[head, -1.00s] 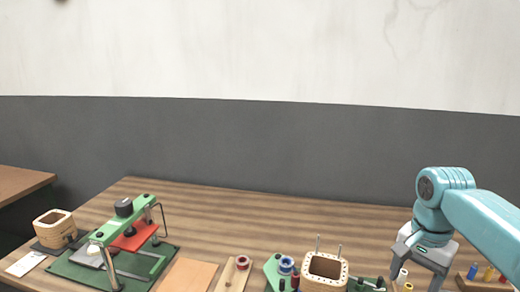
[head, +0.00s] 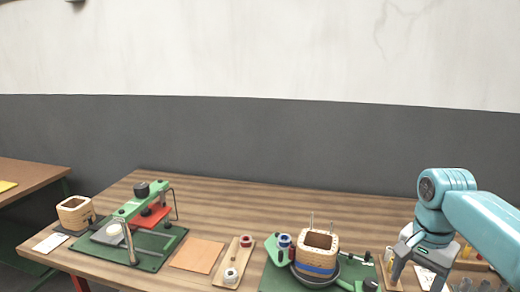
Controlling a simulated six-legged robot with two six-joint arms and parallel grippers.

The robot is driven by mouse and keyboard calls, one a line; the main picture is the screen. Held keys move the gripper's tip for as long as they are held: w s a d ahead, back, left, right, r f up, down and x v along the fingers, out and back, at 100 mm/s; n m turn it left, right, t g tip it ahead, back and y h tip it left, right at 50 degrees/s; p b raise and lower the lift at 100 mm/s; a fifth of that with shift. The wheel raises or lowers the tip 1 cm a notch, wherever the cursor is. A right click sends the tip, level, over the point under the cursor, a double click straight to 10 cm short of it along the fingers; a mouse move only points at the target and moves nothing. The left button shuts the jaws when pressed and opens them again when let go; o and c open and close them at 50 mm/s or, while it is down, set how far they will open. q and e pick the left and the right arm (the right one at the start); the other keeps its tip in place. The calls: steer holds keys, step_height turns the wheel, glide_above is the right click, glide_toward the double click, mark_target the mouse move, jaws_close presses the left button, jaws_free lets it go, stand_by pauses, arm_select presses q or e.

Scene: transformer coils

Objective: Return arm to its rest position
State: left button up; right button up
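My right arm, light blue, comes in from the right edge. Its grey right gripper (head: 419,276) points down over the right part of the wooden bench (head: 300,205). Its two fingers are spread apart, and I see nothing held between them. A white paper (head: 431,279) shows behind and between the fingers. My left arm and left gripper are not in view. A square wooden coil former (head: 317,250) with a blue band stands on a green fixture at the bench's front, left of the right gripper and apart from it.
A green press-like frame (head: 140,215) stands at the left on a green mat. A second wooden coil former (head: 75,213) is at the far left. A tan sheet (head: 197,256) and a board with spools (head: 234,262) lie mid-bench. The back strip of the bench is clear.

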steer(key=a+f+n+y, duration=0.1)
steer(key=a+f+n, duration=0.3)
steer(key=f, duration=0.9)
steer(key=a+f+n+y, duration=0.1)
steer(key=a+f, duration=0.6)
steer(key=f, duration=0.6)
steer(key=s+a+f+n+y, duration=0.1)
steer(key=s+a+f, duration=0.3)
steer(key=s+f, duration=0.3)
steer(key=s+a+f+n+y, duration=0.1)
steer(key=s+a+f, duration=0.3)
steer(key=s+f, duration=0.4)
steer(key=s+n, duration=0.1)
steer(key=s, duration=0.5)
steer(key=shift+f, duration=0.15)
steer(key=shift+d, duration=0.2)
